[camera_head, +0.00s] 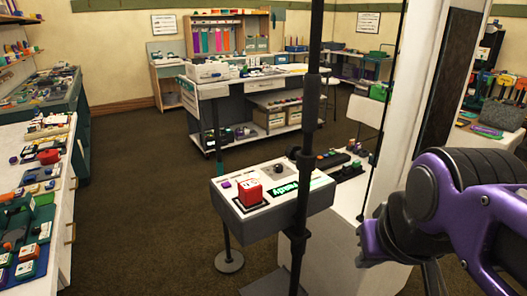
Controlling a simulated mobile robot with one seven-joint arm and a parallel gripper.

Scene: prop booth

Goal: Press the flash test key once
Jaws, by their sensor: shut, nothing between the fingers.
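A grey console (262,222) with a pale top stands in the lower middle, beyond a dark upright pole. A raised red block-like key (250,192) with a white label sits on its top. I cannot read the label, so I cannot tell if this is the flash test key. A small purple key (226,184) and a grey round control (276,172) sit behind it. My black and purple arm fills the lower right, apart from the console. I cannot make out my gripper's fingers.
The dark pole (308,120) rises in front of the console's right part. A counter with many small items (55,150) runs along the left. Brown carpet (145,200) is clear left of the console.

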